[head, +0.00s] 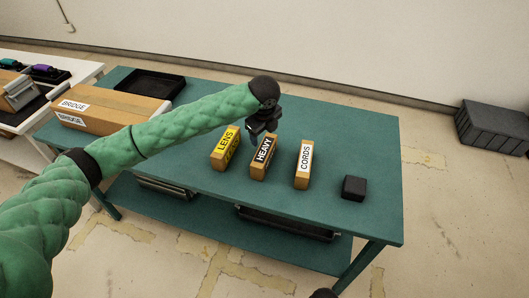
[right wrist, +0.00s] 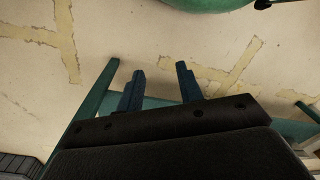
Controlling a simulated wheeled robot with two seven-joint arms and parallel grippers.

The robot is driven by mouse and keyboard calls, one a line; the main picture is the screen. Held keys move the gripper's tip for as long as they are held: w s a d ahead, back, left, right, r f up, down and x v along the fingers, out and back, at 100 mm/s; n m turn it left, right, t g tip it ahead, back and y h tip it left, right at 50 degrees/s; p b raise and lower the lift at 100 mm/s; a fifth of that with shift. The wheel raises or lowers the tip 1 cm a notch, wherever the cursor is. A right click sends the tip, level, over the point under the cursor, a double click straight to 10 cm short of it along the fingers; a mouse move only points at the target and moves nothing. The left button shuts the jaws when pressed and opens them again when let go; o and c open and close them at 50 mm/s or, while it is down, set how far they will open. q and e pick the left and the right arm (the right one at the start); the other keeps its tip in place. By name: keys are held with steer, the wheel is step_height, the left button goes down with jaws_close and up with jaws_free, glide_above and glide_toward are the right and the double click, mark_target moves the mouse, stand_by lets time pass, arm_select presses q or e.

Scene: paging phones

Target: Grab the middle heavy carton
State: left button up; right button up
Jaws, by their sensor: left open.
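The heavy carton (head: 257,170) is a small brown box with a black label reading HEAVY. It stands on the green table between the yellow-labelled LENS carton (head: 219,160) and the white-labelled CORDS carton (head: 301,179). My left gripper (head: 256,138) is open at the far upper end of the heavy carton, pointing down. Its fingers overlap the carton's top edge in the picture, and I cannot tell whether they touch it. My right gripper (right wrist: 160,68) is open and empty in the right wrist view, with floor and a green table edge beyond it.
The green table (head: 355,135) also holds a black block (head: 354,188) at right, a large BRIDGE box (head: 140,107) and a black tray (head: 150,84) at left. A dark crate (head: 492,128) stands on the floor at right. My left arm crosses above the table's left part.

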mark_target(265, 149)
arm_select(q)
steer(key=f+m, duration=0.1)
steer(key=f+m+g, duration=0.1)
steer(key=m, duration=0.1)
steer(key=shift+s+a+f, duration=0.15)
steer(key=shift+a+f, duration=0.05)
steer(key=shift+f, duration=0.1)
steer(key=shift+f+m+g, duration=0.15)
steer(key=shift+m+g, duration=0.35)
steer(key=shift+m, duration=0.5)
steer(key=shift+s+m, duration=0.2)
steer(key=shift+m, duration=0.6)
steer(key=m, duration=0.2)
steer(key=shift+s+m+g, duration=0.3)
steer(key=shift+s+m, duration=0.1)
steer(key=m, duration=0.3)
steer(key=shift+f+p, duration=0.45)
steer(key=shift+f, duration=0.75)
steer(key=f, duration=0.1)
steer(key=f+p, duration=0.2)
steer(key=f, duration=0.1)
steer(key=shift+w+d, duration=0.35)
steer(key=shift+f+p, duration=0.3)
steer(key=shift+f, duration=0.4)
arm_select(e)
step_height(265, 149, down, 12)
steer(key=d+t, duration=0.1)
steer(key=d, duration=0.1)
steer(key=shift+d+t, duration=0.2)
steer(key=shift+t, duration=0.2)
